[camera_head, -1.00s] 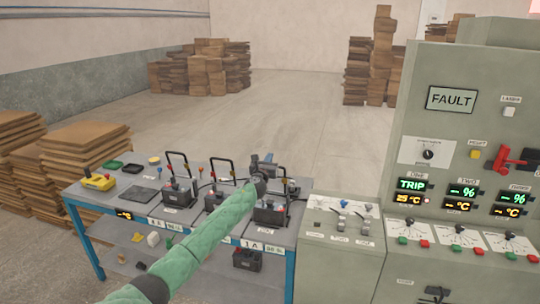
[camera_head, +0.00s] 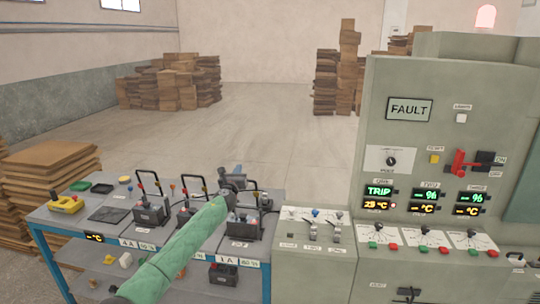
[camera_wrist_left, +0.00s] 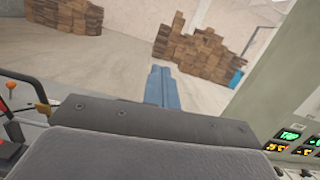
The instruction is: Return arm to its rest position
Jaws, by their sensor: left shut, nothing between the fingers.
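My left arm, in a green sleeve, reaches in from the bottom left of the head view. My left gripper (camera_head: 237,174) is raised over the right part of the battery table (camera_head: 50,215), above the rightmost battery (camera_head: 243,222). In the left wrist view the blue-grey fingers (camera_wrist_left: 158,86) lie together, shut and empty, pointing out over the open floor. Part of the rightmost battery is hidden behind the arm. My right gripper is in neither view.
The grey control cabinet (camera_head: 430,150) stands right of the table, with a FAULT sign (camera_head: 409,110) and a red switch handle (camera_head: 462,163). A lower switch panel (camera_head: 314,228) adjoins the table. Stacked boards (camera_head: 50,170) stand at left.

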